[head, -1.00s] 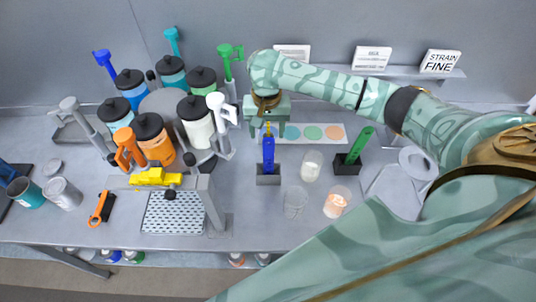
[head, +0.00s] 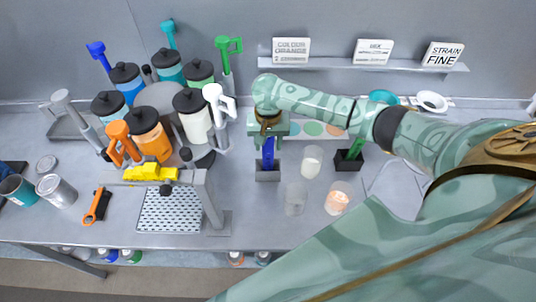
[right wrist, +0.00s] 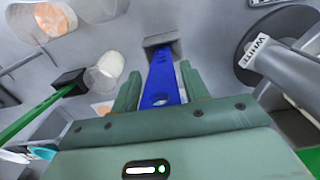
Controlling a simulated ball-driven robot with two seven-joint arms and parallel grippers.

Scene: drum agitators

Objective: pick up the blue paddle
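The blue paddle (head: 268,158) stands upright in a small dark holder (head: 267,176) on the grey bench. My right gripper (head: 268,143) is directly above the holder, pointing down, with the upper part of the paddle between its fingers. In the right wrist view, the blue paddle (right wrist: 160,78) runs between the two green fingers (right wrist: 160,85), and its far end is in the holder (right wrist: 162,41). The fingers look open, one on each side of it. The gripper hides the paddle's top in the head view. My left gripper is not in view.
A green paddle (head: 350,155) stands in another holder to the right. Clear cups (head: 311,161) are close by. A carousel of lidded paint canisters (head: 153,135) is on the left, with a metal stand (head: 210,200) holding a yellow piece (head: 150,172). A sign shelf (head: 335,65) is behind.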

